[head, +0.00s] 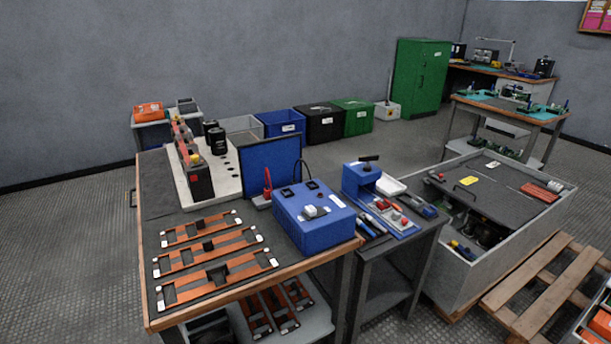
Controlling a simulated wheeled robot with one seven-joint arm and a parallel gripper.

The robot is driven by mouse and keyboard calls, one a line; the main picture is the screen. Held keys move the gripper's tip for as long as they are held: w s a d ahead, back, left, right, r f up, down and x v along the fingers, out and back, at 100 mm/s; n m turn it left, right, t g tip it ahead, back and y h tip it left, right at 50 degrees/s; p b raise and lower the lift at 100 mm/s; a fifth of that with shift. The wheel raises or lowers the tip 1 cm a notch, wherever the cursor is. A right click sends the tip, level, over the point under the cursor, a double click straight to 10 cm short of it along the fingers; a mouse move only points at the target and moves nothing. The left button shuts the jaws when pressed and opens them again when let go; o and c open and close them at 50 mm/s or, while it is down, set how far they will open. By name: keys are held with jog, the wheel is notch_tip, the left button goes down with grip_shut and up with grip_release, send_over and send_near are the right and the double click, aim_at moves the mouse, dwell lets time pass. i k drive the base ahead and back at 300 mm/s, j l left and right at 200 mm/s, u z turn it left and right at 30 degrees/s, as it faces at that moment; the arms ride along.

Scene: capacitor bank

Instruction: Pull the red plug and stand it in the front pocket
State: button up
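Several small red parts show, and I cannot tell for sure which is the red plug. A slim red upright piece (267,182) stands on a small grey block (261,201) beside the blue box (333,229). Red caps (194,158) sit on a row of black capacitors (201,182) on a white board (229,184). More red parts (394,207) lie on the blue tool tray (411,233) at the right. I cannot pick out the front pocket. My gripper is not in view.
A blue panel (268,166) stands upright behind the blue box. Copper bar frames (206,258) lie on the table's (153,309) near left. A grey cart (460,276) and wooden pallet (541,289) stand at the right. Open floor (68,254) lies left of the table.

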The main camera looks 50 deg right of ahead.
aim_at(266, 192)
jog(key=k+l, duration=0.1)
jog(key=l, duration=0.85)
jog(key=k+l, duration=0.15)
jog(key=l, duration=0.35)
